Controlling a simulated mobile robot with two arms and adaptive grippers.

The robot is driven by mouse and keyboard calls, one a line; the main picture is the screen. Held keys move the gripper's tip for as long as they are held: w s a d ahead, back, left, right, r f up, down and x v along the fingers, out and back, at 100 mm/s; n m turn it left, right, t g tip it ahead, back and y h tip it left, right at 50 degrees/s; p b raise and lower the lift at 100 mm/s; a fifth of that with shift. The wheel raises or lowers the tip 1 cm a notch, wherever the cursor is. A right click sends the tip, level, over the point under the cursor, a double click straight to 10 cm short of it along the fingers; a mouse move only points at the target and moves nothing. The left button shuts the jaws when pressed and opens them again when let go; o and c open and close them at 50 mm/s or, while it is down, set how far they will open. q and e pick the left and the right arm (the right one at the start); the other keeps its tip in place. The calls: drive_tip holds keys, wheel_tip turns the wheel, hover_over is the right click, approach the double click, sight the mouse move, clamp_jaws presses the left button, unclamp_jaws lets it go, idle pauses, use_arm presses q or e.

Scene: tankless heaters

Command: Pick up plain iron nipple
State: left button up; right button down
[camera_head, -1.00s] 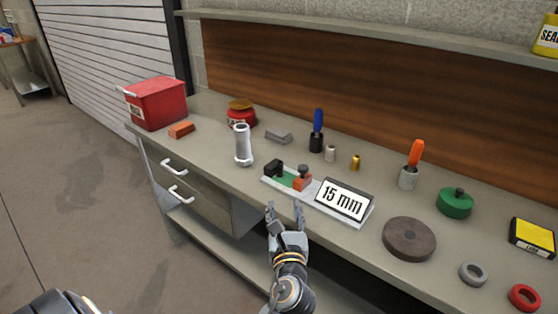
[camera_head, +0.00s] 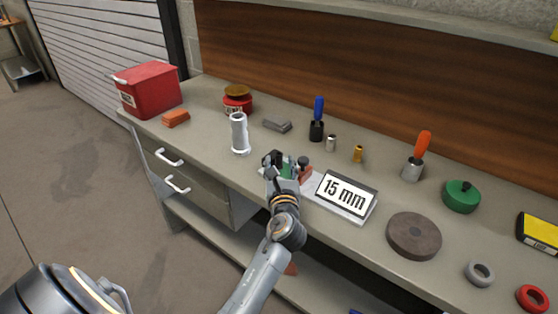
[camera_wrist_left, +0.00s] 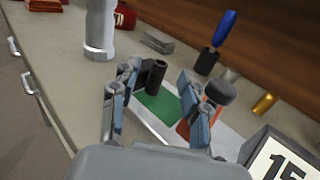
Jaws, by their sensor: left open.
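A short dark, plain cylinder (camera_wrist_left: 156,76), which looks like the iron nipple, stands upright on the green pad (camera_wrist_left: 158,106) of a light tray. My left gripper (camera_wrist_left: 160,84) is open, with one finger on each side of the cylinder in the left wrist view. I cannot tell whether either finger touches it. In the head view my left gripper (camera_head: 283,168) is over the tray and partly hides the cylinder and green pad. My right gripper is not in view.
Close to the right finger is a dark round knob (camera_wrist_left: 221,92) over an orange-red pad. A "15 mm" display (camera_head: 346,194) stands to the right. A tall grey pipe piece (camera_head: 239,134) stands left of the tray. A blue-handled brush (camera_head: 317,120) is behind.

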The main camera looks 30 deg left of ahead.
sight(279, 156)
use_arm(q)
drive_tip(key=x, duration=0.4)
drive_tip(key=shift+w+a, duration=0.15)
drive_tip(key=shift+w, duration=0.1)
drive_tip(key=shift+c, duration=0.8)
clamp_jaws()
use_arm(e)
drive_tip(key=shift+s+a, duration=0.1)
drive_tip(key=shift+a, duration=0.1)
